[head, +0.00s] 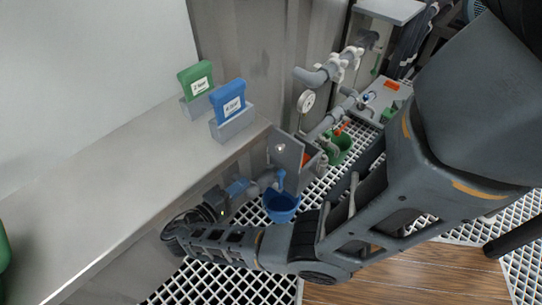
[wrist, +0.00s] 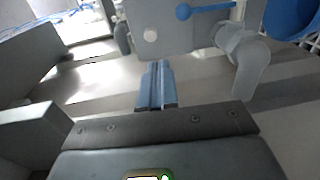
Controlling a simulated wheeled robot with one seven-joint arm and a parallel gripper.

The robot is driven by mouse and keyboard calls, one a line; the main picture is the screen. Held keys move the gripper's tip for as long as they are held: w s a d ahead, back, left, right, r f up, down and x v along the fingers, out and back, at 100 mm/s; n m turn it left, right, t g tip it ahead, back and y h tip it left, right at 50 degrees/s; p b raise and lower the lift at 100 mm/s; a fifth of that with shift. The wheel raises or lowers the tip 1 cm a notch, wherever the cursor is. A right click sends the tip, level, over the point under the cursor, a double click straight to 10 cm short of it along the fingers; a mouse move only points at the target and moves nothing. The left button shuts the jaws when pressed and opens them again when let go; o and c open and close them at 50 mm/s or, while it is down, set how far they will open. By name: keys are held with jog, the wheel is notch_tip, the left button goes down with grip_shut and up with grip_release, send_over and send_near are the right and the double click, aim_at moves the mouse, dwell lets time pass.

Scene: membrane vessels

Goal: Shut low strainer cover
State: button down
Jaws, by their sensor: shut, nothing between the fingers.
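The grey strainer cover (head: 284,150), a flat panel with a round pale spot, stands raised at the left side of a small grey box with orange inside (head: 307,160). A grey panel with a pale round spot, which looks like this cover (wrist: 170,38), is at the top middle of the wrist view. My gripper (head: 241,187) is low beside the bench, left of and below the cover. Its blue fingers (wrist: 156,85) are together and empty, pointing toward the panel. Contact with the panel cannot be told. The hinge is not clear.
A blue-handled valve (head: 281,180) and grey pipe stand close to my fingers, above a blue bucket (head: 281,206). A green bucket (head: 338,147) is farther back. The bench (head: 110,190) with green and blue labelled blocks edges the left.

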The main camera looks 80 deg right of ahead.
jog(key=r, duration=0.1)
jog(key=b, duration=0.7)
send_near(278, 151)
jog(key=shift+m+g, duration=0.3)
jog(key=shift+g, duration=0.1)
jog(key=x, duration=0.6)
jog(key=shift+s+d+f, duration=0.1)
jog(key=shift+d+f, duration=0.15)
jog(key=shift+d, duration=0.2)
jog(key=shift+r+p, duration=0.15)
jog(key=shift+p, duration=0.35)
